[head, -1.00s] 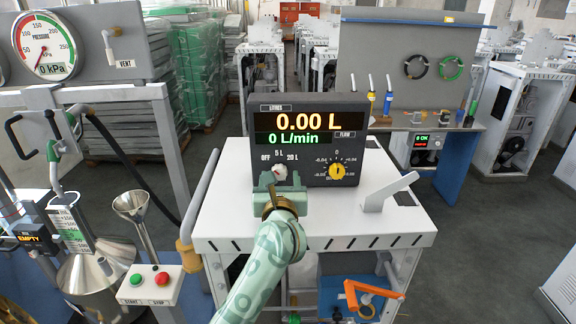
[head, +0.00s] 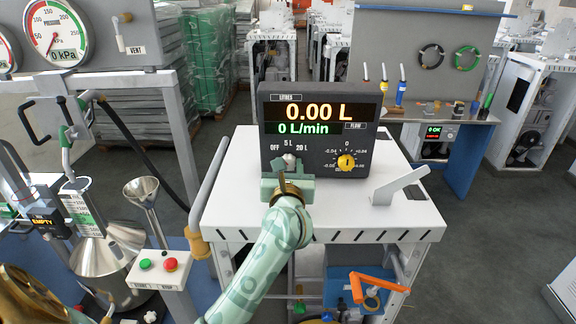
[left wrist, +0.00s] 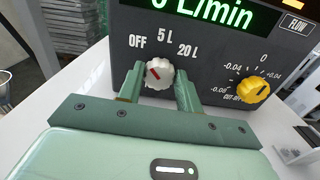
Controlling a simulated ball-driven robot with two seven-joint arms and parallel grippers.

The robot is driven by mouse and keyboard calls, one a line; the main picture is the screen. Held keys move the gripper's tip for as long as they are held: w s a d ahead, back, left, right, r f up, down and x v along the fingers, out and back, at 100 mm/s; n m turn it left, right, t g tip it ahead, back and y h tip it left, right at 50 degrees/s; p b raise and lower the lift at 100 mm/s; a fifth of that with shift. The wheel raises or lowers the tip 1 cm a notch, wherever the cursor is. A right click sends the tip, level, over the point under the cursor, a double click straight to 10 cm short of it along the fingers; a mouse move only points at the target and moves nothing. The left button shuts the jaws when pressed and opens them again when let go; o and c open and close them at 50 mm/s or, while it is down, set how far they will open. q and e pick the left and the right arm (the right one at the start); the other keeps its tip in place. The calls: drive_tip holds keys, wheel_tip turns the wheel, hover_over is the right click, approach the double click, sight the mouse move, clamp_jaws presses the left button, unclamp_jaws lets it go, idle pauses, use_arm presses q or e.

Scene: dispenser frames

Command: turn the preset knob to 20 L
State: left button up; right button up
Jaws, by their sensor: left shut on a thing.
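The preset knob (left wrist: 159,73) is a small light-grey knob with a red mark, on the dark meter panel (head: 318,103) below the big display. In the left wrist view its red mark points up and left, towards the OFF label; the 5 L and 20 L labels stand above and to the right. My left gripper (left wrist: 159,84) has one green finger on each side of the knob and is shut on it. In the head view the left gripper (head: 288,178) covers the knob's lower part. The display reads 0.00 L and 0 L/min.
A yellow cut-off knob (head: 346,162) sits to the right on the same panel. A light-grey angled bracket (head: 400,187) stands on the white table (head: 240,205), right of the meter. A box with green and red buttons (head: 158,267) is at the lower left.

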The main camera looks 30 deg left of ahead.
use_arm(q)
drive_tip(key=shift+r+m+p, duration=0.15)
drive_tip(key=shift+m+p, duration=0.45)
drive_tip(key=shift+p, duration=0.1)
drive_tip(key=m+p, duration=0.5)
drive_tip(key=p, duration=0.1)
drive_tip(key=m+p, duration=0.6)
drive_tip(key=p, duration=0.1)
drive_tip(key=shift+d+m, duration=0.2)
drive_tip(key=shift+m, duration=0.1)
drive_tip(key=m+p, duration=0.3)
drive_tip(key=shift+w+f, duration=0.1)
drive_tip(key=shift+f, duration=0.15)
drive_tip(key=shift+f+m+p, duration=0.1)
drive_tip(key=shift+m+p, duration=0.4)
drive_tip(key=shift+m, duration=0.3)
drive_tip(key=shift+f, duration=0.1)
drive_tip(key=o, duration=1)
